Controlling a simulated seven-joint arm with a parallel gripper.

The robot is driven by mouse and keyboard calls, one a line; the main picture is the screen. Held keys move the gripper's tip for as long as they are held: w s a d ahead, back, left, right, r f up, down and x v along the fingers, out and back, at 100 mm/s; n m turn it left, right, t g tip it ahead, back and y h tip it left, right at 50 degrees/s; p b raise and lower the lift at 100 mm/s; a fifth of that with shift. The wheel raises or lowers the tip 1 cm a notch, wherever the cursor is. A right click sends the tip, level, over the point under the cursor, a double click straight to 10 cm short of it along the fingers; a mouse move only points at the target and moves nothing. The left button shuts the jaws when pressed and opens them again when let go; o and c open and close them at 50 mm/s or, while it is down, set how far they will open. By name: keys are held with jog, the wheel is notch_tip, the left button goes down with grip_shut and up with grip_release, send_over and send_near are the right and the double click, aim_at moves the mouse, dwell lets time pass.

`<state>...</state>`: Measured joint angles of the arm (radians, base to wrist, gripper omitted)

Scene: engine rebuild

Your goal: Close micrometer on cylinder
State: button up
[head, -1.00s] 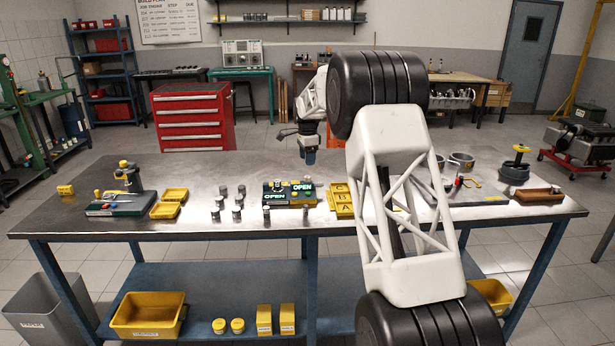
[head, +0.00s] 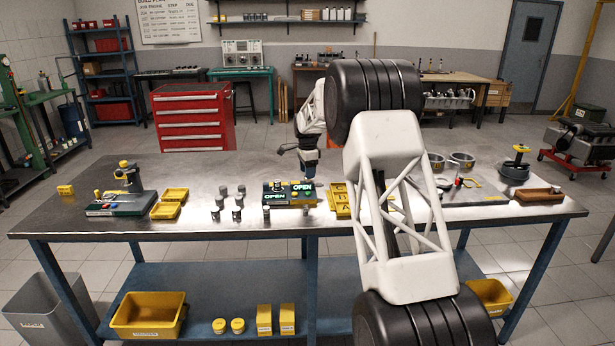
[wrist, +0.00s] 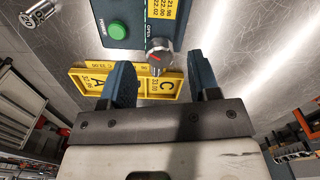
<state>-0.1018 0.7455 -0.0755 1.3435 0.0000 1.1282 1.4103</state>
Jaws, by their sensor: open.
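The micrometer (head: 289,193) is a dark teal bench unit with two green OPEN readouts, at the middle of the table. In the wrist view, its housing (wrist: 118,44) shows a green POWER button and a yellow number label. Its grey knob (wrist: 159,56) has a red mark and an OPEN legend beside it. My gripper (wrist: 163,78) is open, with the knob between its blue fingers in that picture; contact is not seen. In the head view my gripper (head: 309,168) is above the micrometer's right end. I cannot tell whether a cylinder sits in the micrometer.
Several metal cylinders (head: 237,201) stand left of the micrometer. A yellow lettered tray (head: 341,199) lies beside it and appears close to my fingers in the wrist view (wrist: 88,81). A green stand (head: 122,192) and open yellow box (head: 169,203) are further left.

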jog(key=shift+f, duration=1.1)
jog(key=c, duration=0.9)
